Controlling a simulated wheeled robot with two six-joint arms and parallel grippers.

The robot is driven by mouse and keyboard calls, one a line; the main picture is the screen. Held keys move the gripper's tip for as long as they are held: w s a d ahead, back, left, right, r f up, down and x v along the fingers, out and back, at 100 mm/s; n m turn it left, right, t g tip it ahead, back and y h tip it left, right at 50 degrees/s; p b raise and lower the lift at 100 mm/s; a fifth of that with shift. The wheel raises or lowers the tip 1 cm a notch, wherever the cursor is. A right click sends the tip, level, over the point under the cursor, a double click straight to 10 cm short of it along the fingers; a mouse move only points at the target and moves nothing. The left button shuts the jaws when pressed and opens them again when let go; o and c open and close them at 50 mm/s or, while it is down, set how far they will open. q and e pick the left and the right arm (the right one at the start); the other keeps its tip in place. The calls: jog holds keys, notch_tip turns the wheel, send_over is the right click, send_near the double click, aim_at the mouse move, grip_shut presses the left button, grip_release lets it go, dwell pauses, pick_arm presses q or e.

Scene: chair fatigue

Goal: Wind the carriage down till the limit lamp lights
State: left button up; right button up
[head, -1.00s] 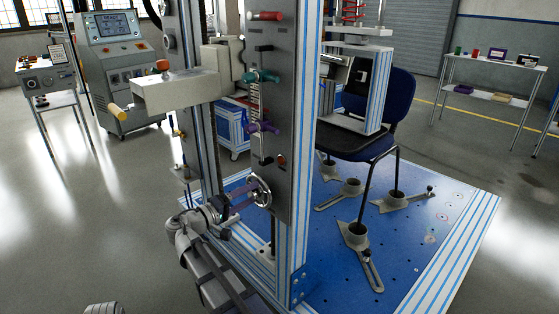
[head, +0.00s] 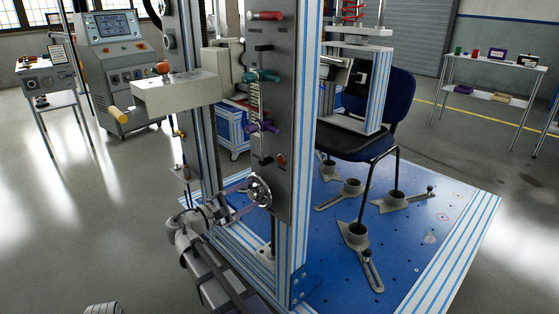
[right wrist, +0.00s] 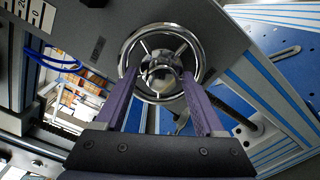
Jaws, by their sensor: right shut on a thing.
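The chrome spoked handwheel (head: 260,190) is low on the grey upright panel (head: 285,60). My right gripper (head: 249,199) is at it; in the right wrist view its purple fingers (right wrist: 160,80) span the handwheel (right wrist: 133,44) from both sides, shut on it. Above the wheel, the panel carries a pale scale (head: 254,98), a teal knob (head: 262,76) and a purple knob (head: 263,127). A small red round part (head: 282,159) sits lower on the panel; I cannot tell if it is the limit lamp or lit. I cannot single out the carriage. My left gripper is not in view.
A blue-seated chair (head: 388,105) stands on the blue base plate (head: 410,235). A control console (head: 115,60) stands back left; a side table (head: 490,60) is at right.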

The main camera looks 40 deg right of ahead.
jog(key=shift+w+d+r+n, duration=0.1)
jog(key=shift+w+d+n, duration=0.25)
jog(key=shift+n, duration=0.35)
jog(key=shift+w+d+r+n, duration=0.1)
jog(key=shift+d+n, duration=0.3)
jog(key=shift+n, duration=0.9)
jog(key=n, duration=0.5)
jog(key=shift+f, duration=0.15)
jog(key=o, duration=1.2)
jog(key=shift+o, duration=0.2)
jog(key=shift+s+a+f, duration=0.15)
jog(key=shift+a, duration=0.5)
jog(key=shift+s+a+f, duration=0.1)
jog(key=shift+s+a, duration=0.05)
jog(key=shift+a, duration=0.45)
jog(key=shift+s+a, duration=0.15)
jog(key=shift+a, duration=0.55)
jog(key=shift+s+a, duration=0.15)
jog(key=shift+a, duration=0.5)
